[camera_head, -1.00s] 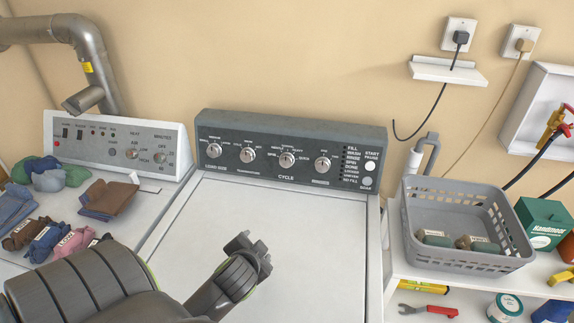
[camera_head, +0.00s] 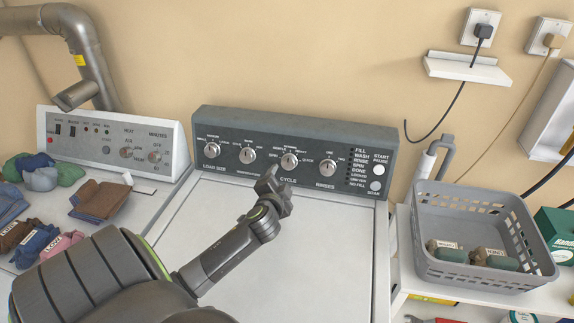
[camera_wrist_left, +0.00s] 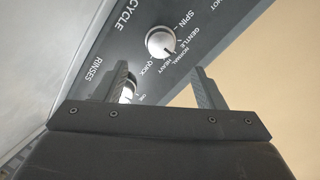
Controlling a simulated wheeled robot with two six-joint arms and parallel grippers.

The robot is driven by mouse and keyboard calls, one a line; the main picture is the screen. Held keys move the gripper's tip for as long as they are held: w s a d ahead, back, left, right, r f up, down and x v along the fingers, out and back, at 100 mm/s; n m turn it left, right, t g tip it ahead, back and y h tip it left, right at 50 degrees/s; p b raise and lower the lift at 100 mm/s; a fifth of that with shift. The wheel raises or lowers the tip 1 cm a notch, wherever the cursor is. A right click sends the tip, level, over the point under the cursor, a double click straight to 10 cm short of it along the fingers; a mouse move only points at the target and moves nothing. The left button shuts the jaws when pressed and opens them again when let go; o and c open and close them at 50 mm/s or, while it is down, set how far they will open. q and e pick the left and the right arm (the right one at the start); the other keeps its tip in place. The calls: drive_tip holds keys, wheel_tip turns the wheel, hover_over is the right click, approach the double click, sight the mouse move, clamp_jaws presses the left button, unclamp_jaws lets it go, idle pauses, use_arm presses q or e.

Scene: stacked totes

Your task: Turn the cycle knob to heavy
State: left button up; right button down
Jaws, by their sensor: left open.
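The cycle knob (camera_head: 289,160) is a round silver knob on the washer's dark control panel (camera_head: 222,131), above the word CYCLE. In the left wrist view the knob (camera_wrist_left: 160,42) shows beyond the fingertips, with SPIN, GENTLE, NORMAL, HEAVY and QUICK printed around it. My right gripper is not in view.
The rinses knob (camera_head: 328,166) sits right of the cycle knob; in the wrist view it is partly behind one finger. Other knobs (camera_head: 248,155) are to the left. A grey basket (camera_head: 470,277) stands right of the washer. The washer lid (camera_head: 330,240) is clear.

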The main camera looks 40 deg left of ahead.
sight(288, 165)
use_arm(q)
drive_tip(key=p+x, duration=0.1)
drive_tip(key=x, duration=0.8)
drive_tip(key=shift+w+a, duration=0.15)
drive_tip(key=shift+w, duration=0.15)
drive_tip(key=c, duration=1)
